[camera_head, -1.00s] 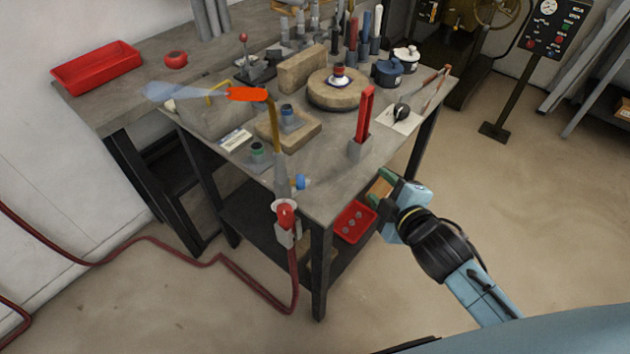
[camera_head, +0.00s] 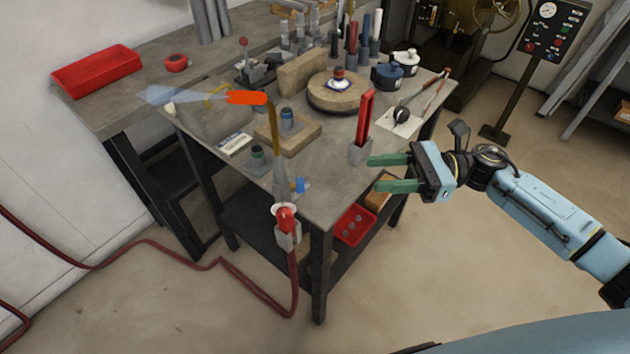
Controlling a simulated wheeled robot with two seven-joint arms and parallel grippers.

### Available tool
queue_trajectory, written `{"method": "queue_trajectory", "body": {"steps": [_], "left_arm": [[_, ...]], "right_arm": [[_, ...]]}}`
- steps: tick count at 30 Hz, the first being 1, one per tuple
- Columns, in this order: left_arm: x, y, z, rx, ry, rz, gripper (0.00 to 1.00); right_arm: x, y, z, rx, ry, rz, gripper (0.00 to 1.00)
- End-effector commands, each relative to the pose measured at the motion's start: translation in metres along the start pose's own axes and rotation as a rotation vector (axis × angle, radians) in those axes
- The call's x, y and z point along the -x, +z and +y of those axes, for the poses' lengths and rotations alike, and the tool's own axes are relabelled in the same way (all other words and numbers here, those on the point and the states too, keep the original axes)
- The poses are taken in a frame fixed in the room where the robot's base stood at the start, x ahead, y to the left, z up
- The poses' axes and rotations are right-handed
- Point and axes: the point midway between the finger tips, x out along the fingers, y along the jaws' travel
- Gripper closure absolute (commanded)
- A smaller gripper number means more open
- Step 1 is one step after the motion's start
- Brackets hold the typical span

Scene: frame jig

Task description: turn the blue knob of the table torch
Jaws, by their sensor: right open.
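The table torch (camera_head: 279,150) stands at the near corner of the workbench. Its brass neck bends left to an orange tip (camera_head: 247,97) with a pale blue flame (camera_head: 180,96). The small blue knob (camera_head: 299,185) sticks out to the right, low on the torch body. My right gripper (camera_head: 370,173) is open and empty. Its two green fingers point left towards the torch, one above the other in the picture, to the right of the blue knob and apart from it. My left gripper is out of view.
A red upright tool in a grey block (camera_head: 361,150) stands close behind my right gripper's fingertips. A red valve (camera_head: 286,217) with a red hose hangs at the bench corner. A red bin (camera_head: 355,226) sits on the lower shelf.

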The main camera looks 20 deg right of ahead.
Motion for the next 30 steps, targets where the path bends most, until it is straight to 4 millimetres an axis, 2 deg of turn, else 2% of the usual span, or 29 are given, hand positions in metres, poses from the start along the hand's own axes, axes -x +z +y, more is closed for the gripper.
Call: {"method": "queue_trajectory", "body": {"steps": [3,7,14,21,25,30], "left_arm": [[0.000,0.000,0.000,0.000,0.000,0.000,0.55],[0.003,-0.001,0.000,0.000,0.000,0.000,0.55],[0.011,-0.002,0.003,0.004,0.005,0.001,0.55],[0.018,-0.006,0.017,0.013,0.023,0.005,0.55],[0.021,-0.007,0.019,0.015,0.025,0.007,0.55],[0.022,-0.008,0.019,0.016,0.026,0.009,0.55]], "right_arm": [[0.005,-0.002,0.004,0.038,0.044,0.025,0.54],[-0.006,-0.001,0.006,0.046,0.053,0.026,0.54],[-0.052,-0.001,0.008,0.045,0.053,0.023,0.54],[-0.099,-0.003,0.010,0.043,0.051,0.023,0.54],[-0.116,-0.004,0.011,0.042,0.050,0.025,0.54],[-0.126,-0.005,0.011,0.042,0.048,0.026,0.54]]}}
